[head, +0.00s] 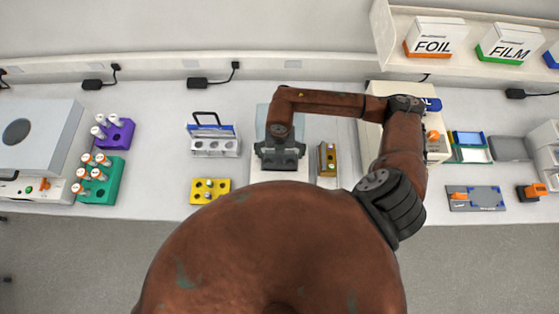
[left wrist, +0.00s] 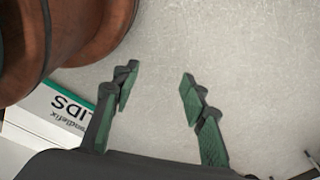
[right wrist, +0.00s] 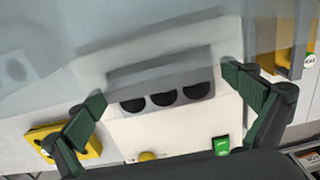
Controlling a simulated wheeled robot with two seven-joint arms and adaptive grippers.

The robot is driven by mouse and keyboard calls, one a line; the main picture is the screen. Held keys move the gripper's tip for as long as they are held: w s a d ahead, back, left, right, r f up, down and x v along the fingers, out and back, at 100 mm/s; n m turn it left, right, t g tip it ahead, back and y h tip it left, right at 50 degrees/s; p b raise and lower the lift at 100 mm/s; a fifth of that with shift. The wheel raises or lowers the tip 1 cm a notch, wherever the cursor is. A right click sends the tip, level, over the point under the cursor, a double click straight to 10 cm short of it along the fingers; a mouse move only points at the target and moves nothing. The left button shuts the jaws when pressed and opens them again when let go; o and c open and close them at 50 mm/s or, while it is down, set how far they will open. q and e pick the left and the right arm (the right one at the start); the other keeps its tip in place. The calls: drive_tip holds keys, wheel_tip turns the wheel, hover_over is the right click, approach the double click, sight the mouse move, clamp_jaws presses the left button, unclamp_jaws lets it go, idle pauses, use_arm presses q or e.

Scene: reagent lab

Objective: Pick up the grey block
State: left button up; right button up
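The grey block (right wrist: 160,80) has three dark round holes and sits on a pale instrument, between the fingers of my right gripper (right wrist: 166,92) in the right wrist view. The fingers are open, one on each side, and seem slightly apart from the block. In the head view the right gripper (head: 280,152) is over the grey block (head: 279,164) and hides part of it. My left gripper (left wrist: 159,79) is open and empty over a plain pale surface in the left wrist view. It is not visible in the head view.
A yellow block (head: 210,191) and a white rack (head: 214,147) stand left of the instrument. A brass-coloured block (head: 327,159) stands close on its right. Purple (head: 115,134) and green (head: 104,184) tube racks are farther left. A see-through panel rises behind the grey block.

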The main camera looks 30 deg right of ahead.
drive_tip(key=shift+w, duration=0.2)
drive_tip(key=c, duration=0.3)
drive_tip(key=shift+s, duration=0.2)
drive_tip(key=c, duration=0.5)
use_arm(q)
drive_tip(key=shift+s, duration=0.65)
use_arm(e)
drive_tip(key=c, duration=1)
